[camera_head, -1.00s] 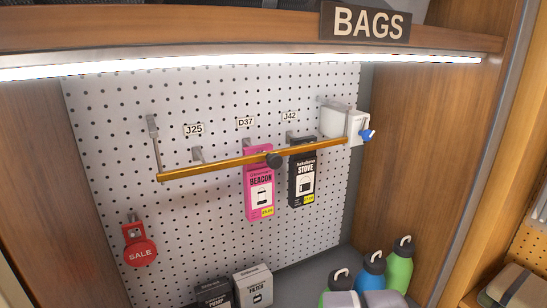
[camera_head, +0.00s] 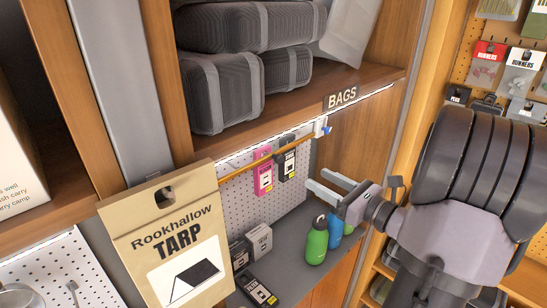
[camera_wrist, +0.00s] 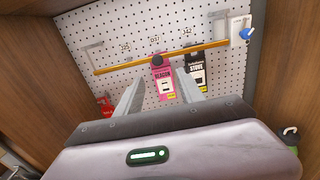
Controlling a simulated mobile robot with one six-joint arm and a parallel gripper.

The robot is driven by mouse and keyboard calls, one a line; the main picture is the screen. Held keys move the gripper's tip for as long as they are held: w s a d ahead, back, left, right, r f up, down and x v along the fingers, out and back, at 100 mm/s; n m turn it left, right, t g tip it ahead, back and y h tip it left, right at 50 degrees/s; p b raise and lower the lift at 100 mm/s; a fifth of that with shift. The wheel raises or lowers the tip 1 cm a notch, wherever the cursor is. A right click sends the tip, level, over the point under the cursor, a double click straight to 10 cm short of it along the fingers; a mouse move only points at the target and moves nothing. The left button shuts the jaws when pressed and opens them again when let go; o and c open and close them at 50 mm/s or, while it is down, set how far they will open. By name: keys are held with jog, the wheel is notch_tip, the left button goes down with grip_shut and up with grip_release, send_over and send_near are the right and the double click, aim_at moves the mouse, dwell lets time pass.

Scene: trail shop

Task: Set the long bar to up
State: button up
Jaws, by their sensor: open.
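In the wrist view the bar (camera_wrist: 120,66) slopes slightly up to the right, toward a white block (camera_wrist: 237,30) with a blue knob (camera_wrist: 246,34). My gripper (camera_head: 314,177) is open and empty, to the right of the bar in the head view.
A pink pack (camera_wrist: 165,82) and a black pack (camera_wrist: 196,75) hang behind the bar. A red sale tag (camera_wrist: 104,104) is at left. Green (camera_head: 317,241) and blue (camera_head: 334,228) bottles stand below my gripper. A large tarp pack (camera_head: 165,240) fills the left foreground.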

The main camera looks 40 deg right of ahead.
aim_at(281, 159)
jog(key=w, duration=0.4)
jog(key=w+a, duration=0.1)
jog(key=w, duration=0.3)
jog(key=w+p, duration=0.1)
jog(key=w, duration=0.3)
jog(key=shift+a+r, duration=0.1)
jog(key=shift+a, duration=0.2)
jog(key=shift+c, duration=0.3)
grip_shut()
